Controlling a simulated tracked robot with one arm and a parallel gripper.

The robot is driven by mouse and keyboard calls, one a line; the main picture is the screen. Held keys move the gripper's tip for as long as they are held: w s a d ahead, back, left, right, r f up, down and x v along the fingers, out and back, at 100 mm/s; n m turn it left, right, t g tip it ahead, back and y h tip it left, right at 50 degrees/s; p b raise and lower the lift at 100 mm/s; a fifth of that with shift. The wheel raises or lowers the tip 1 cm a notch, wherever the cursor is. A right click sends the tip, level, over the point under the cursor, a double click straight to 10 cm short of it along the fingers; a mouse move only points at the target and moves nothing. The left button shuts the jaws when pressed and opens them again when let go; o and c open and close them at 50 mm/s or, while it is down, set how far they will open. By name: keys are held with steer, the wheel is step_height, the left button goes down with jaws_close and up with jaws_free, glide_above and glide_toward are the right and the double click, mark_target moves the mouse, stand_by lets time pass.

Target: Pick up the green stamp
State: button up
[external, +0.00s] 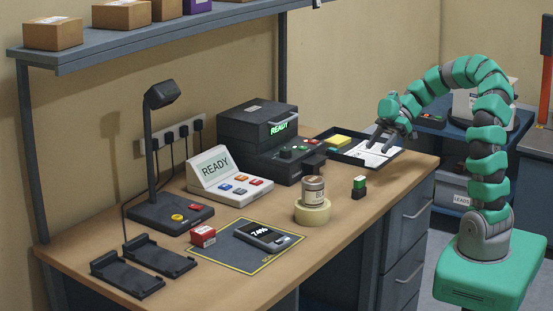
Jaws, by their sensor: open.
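The green stamp (359,186) stands upright on the wooden desk, near the right part of the front edge. It is small, with a green upper part and a dark body. My gripper (383,147) is open and empty. It hangs above the dark tray at the back right of the desk, up and to the right of the stamp and apart from it.
A tin (313,189) stands on a tape roll (312,212) left of the stamp. A dark tray (352,161) holds papers and a yellow pad. A black machine (262,140) and a white READY console (228,181) stand behind. A mat (225,256) lies at front left.

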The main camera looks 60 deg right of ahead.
steer(key=s+f+n+y, duration=0.1)
steer(key=f, duration=0.1)
glide_toward(360, 177)
steer(key=shift+y, duration=0.3)
steer(key=x, duration=0.5)
steer(key=shift+w+f+b, duration=0.25)
steer(key=shift+f+b, duration=0.05)
steer(key=shift+f, duration=0.2)
steer(key=shift+s+x, duration=0.1)
steer(key=shift+x, duration=1.2)
steer(key=shift+s+x, duration=0.15)
steer(key=shift+x, duration=1.1)
steer(key=shift+f, duration=0.15)
jaws_close()
